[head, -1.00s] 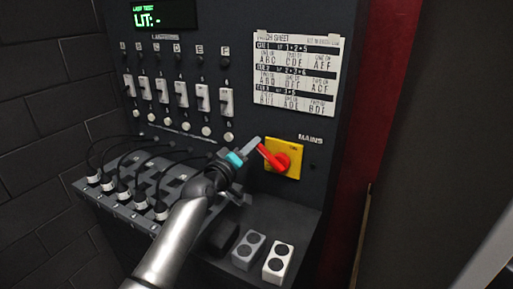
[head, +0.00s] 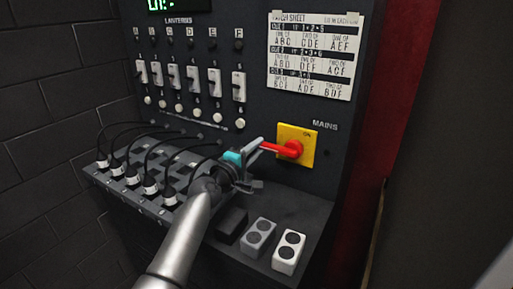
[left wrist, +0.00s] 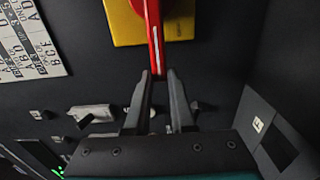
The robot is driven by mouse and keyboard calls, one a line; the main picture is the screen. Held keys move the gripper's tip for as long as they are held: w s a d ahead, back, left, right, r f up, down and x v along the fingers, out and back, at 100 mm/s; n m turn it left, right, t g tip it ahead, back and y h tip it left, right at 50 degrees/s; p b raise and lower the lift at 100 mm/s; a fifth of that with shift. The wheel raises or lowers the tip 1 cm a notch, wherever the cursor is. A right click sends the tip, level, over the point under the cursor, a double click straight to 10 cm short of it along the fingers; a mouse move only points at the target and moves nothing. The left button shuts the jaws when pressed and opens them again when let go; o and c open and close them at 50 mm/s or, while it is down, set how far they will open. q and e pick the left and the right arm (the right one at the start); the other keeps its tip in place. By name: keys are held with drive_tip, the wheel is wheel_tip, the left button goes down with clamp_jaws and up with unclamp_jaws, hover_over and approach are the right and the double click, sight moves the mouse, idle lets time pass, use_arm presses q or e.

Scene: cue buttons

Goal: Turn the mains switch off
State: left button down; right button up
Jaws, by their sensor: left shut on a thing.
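The mains switch is a red lever (head: 287,148) on a yellow plate (head: 310,137), set in the dark panel under the word MAINS. The lever points left, roughly level. My left gripper (head: 259,145) is shut on the free end of the lever. In the left wrist view the lever (left wrist: 155,35) runs down from the yellow plate (left wrist: 182,28) to between the two fingertips (left wrist: 158,78). The lever's tip is between the fingers and partly hidden. My right gripper is not in view.
A row of white lantern switches (head: 191,78) is left of the mains switch. A patch sheet (head: 313,53) hangs above. Several plugs with black cables (head: 132,177) stand on the ledge at lower left.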

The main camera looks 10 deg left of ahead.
use_arm(q)
drive_tip(key=shift+f, duration=0.15)
drive_tip(key=c, duration=0.8)
unclamp_jaws()
drive_tip(key=shift+o, duration=0.2)
drive_tip(key=shift+s, duration=0.1)
drive_tip(key=p+v, duration=0.2)
drive_tip(key=v, duration=1.3)
drive_tip(key=shift+p, duration=0.3)
